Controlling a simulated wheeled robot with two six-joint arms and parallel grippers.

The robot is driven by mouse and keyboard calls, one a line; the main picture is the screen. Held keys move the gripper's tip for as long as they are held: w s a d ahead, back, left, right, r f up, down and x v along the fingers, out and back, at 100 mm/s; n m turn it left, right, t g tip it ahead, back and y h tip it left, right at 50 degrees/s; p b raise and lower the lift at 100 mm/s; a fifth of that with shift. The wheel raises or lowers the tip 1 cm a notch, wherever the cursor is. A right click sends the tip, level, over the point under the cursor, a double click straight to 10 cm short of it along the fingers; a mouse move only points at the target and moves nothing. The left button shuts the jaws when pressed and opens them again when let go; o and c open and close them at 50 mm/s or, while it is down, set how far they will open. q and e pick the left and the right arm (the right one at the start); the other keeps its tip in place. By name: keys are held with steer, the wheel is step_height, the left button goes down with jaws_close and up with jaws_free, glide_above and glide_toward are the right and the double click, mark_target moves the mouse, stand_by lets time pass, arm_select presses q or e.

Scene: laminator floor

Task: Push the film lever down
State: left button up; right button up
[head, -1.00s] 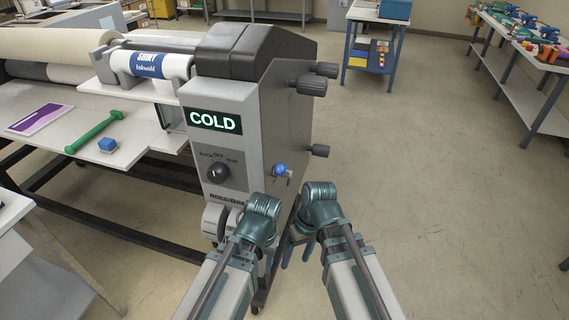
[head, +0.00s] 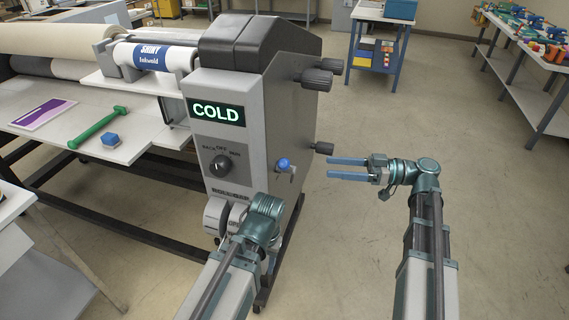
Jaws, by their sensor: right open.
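The film lever, with a round blue knob (head: 283,164), sits on the right side face of the laminator (head: 285,110), low down near the front corner. My right gripper (head: 328,168) is open and empty, with its two blue fingers pointing left toward the knob. A gap lies between its fingertips and the knob, so they do not touch. My left wrist (head: 262,220) stands in front of the laminator's lower front. The left fingers are hidden, so their state does not show.
The laminator's display (head: 218,112) reads COLD, above a black rotary switch (head: 221,166). Dark knobs (head: 317,79) stick out of its side above the lever. A green hammer-like tool (head: 98,128) and a blue block (head: 110,140) lie on the feed table. The floor at right is clear.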

mark_target(285, 163)
steer(key=a, duration=0.4)
steer(key=w+a, duration=0.1)
steer(key=a, duration=0.8)
steer(key=shift+w+a, duration=0.3)
steer(key=shift+c, duration=0.3)
jaws_close()
stand_by(0.6)
